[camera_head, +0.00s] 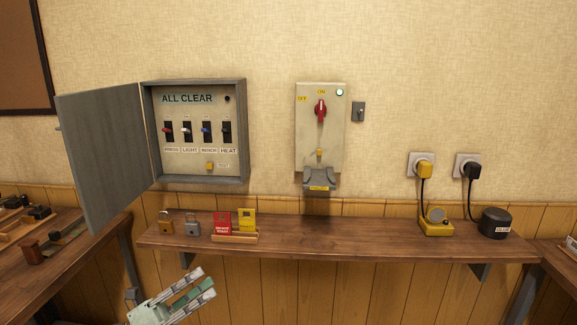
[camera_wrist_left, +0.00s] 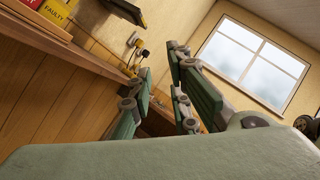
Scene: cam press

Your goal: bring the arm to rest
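My left gripper (camera_head: 204,284) is pale green and grey, and points up and to the right at the lower left of the head view. It is below and in front of the wooden shelf, touching nothing that I can see. In the left wrist view its two fingers (camera_wrist_left: 160,100) stand apart with nothing between them. Most of my left arm is outside the head view. My right gripper is not in view.
The wooden shelf (camera_head: 330,244) holds two padlocks, red and yellow tags in a holder (camera_head: 235,237), a yellow device (camera_head: 436,224) and a black cylinder (camera_head: 495,223). Above are an open grey cabinet (camera_head: 245,130) and a switch box (camera_head: 310,140). A side bench (camera_head: 70,265) stands left.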

